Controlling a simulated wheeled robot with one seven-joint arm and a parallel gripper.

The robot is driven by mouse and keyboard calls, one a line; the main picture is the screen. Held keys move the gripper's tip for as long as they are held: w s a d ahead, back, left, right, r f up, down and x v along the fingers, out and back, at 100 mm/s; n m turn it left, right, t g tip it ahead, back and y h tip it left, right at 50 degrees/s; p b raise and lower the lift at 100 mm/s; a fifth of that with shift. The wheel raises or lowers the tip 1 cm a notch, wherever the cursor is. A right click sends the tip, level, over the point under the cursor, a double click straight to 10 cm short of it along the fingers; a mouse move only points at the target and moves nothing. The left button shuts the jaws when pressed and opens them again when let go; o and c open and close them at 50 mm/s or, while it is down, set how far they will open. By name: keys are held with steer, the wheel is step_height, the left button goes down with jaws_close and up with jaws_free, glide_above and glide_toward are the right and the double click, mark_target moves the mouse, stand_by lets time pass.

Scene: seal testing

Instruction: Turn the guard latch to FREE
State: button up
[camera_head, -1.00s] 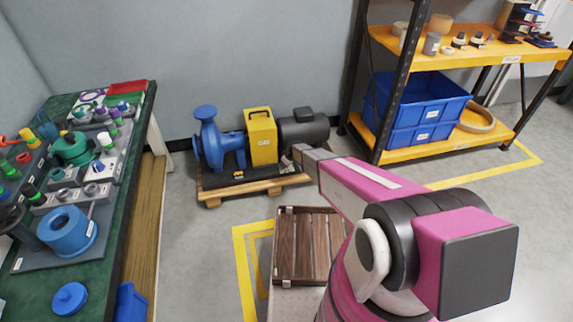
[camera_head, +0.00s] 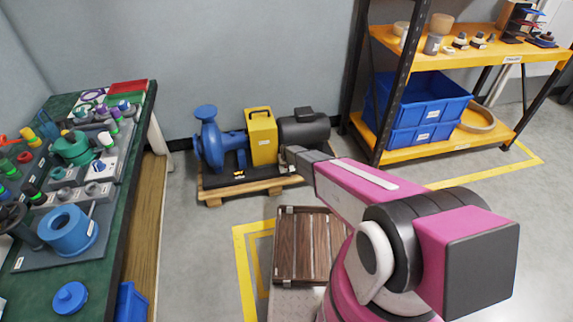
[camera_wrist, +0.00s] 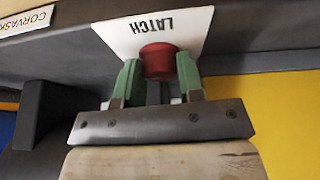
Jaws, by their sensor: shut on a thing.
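In the wrist view, the guard latch shows as a red knob (camera_wrist: 158,62) under a white label (camera_wrist: 150,32) reading LATCH, upside down. My gripper (camera_wrist: 158,78) has its two green fingers on either side of the knob and is shut on it. In the head view, the yellow guard (camera_head: 263,136) stands between the blue pump (camera_head: 212,140) and the dark motor (camera_head: 303,127). My gripper (camera_head: 286,155) reaches down in front of the motor side of the guard there. The latch itself is hidden in the head view.
The pump set stands on a wooden pallet (camera_head: 215,197). A slatted wooden crate (camera_head: 283,245) lies nearer my base. A green workbench (camera_head: 120,190) with parts is at left. A shelf rack (camera_head: 480,130) with blue bins is at right.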

steer(key=shift+m, duration=0.4)
steer(key=o, duration=0.7)
steer(key=shift+c, duration=0.2)
steer(key=shift+r, duration=0.1)
steer(key=a+v, duration=0.1)
steer(key=v, duration=0.9)
steer(key=shift+s+d+r, duration=0.25)
steer(key=shift+d+r, duration=0.05)
steer(key=shift+d, duration=0.05)
